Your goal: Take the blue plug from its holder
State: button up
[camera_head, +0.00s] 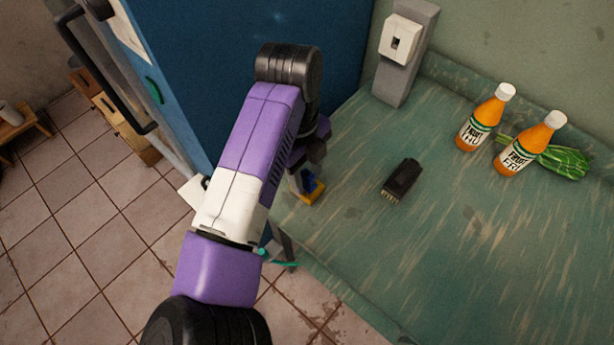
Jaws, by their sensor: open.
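The blue plug (309,183) shows as a small dark blue patch at the left edge of the green table, partly hidden by my gripper. Its holder looks like a small yellow block (313,196) just under and around the blue part. My gripper (303,181) points down at the plug, with its fingers right over or beside it. The jaws are open. My arm hides much of the fingers, so I cannot tell whether they touch the plug.
A black block with metal pins (402,180) lies on the green table (450,260), right of the gripper. A grey post with a white socket plate (403,42) stands behind. Two orange juice bottles (485,118) (530,143) and green leafy vegetables (565,161) are farther right. A blue cabinet (215,60) is behind my arm.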

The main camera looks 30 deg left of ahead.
jog(key=shift+f, duration=0.15)
jog(key=shift+c, duration=0.3)
grip_shut()
